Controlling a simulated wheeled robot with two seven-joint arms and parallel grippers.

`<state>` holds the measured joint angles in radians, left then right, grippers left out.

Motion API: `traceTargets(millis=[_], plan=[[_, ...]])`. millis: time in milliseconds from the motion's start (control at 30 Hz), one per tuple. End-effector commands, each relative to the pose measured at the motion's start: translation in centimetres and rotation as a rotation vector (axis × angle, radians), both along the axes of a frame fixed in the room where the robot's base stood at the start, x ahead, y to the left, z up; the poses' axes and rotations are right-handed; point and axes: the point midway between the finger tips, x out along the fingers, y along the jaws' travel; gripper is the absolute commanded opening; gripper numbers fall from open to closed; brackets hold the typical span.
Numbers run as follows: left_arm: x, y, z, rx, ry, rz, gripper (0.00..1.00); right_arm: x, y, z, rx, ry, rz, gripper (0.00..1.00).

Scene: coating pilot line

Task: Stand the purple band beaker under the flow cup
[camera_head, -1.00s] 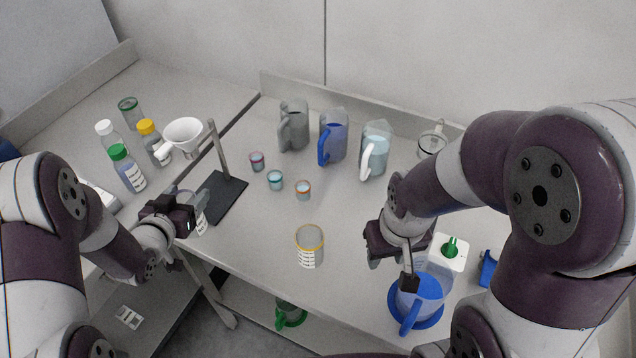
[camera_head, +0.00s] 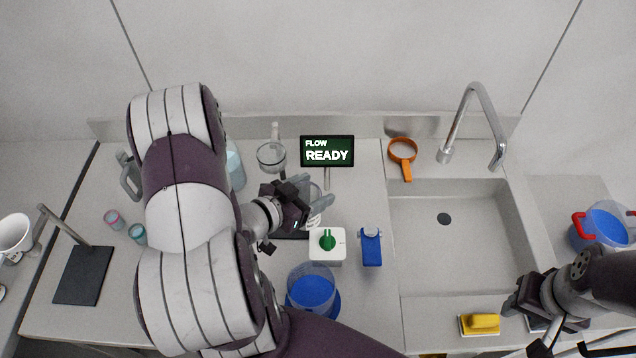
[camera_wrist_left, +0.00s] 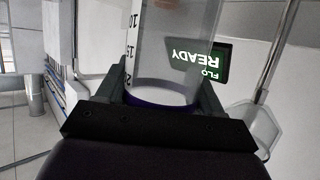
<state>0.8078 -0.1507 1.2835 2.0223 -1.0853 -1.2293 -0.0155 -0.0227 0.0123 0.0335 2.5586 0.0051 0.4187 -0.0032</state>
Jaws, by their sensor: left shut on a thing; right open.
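My left gripper (camera_head: 294,207) is shut on the clear purple band beaker (camera_head: 315,208), in front of the display. In the left wrist view, the beaker (camera_wrist_left: 175,45) sits between the fingers, its purple band (camera_wrist_left: 160,101) near them. That view is upside down, and whether the beaker touches anything below cannot be told. Which is the flow cup is unclear. My right gripper (camera_head: 568,344) is open and empty at the lower right.
The display (camera_head: 327,151) reads FLOW READY. A white box with a green knob (camera_head: 327,244), a blue object (camera_head: 371,246) and a blue-filled pitcher (camera_head: 311,288) stand in front. My left arm hides the middle-left bench.

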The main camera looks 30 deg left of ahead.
Motion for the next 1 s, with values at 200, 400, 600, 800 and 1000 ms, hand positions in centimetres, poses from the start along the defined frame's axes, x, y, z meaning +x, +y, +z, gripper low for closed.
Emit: traceTargets(millis=[200,400,600,800,1000], plan=[[2.6,4.1,-3.1,0.000,0.002,0.000,0.16,-0.1,0.0,0.1,0.000,0.001,0.001,0.43],[4.8,7.4,-5.5,0.001,0.002,0.000,0.16,-0.1,0.0,0.4,0.000,0.001,0.000,0.43],[5.6,8.6,-7.0,-0.001,0.004,0.000,0.16,0.0,0.0,0.5,0.000,0.001,0.000,0.43],[5.5,8.7,-10.2,-0.002,0.003,0.000,0.16,0.0,0.0,1.0,0.000,0.000,0.000,0.43],[5.6,8.7,-10.4,0.000,0.001,0.000,0.16,0.0,0.0,0.9,0.000,0.001,0.000,0.43]])
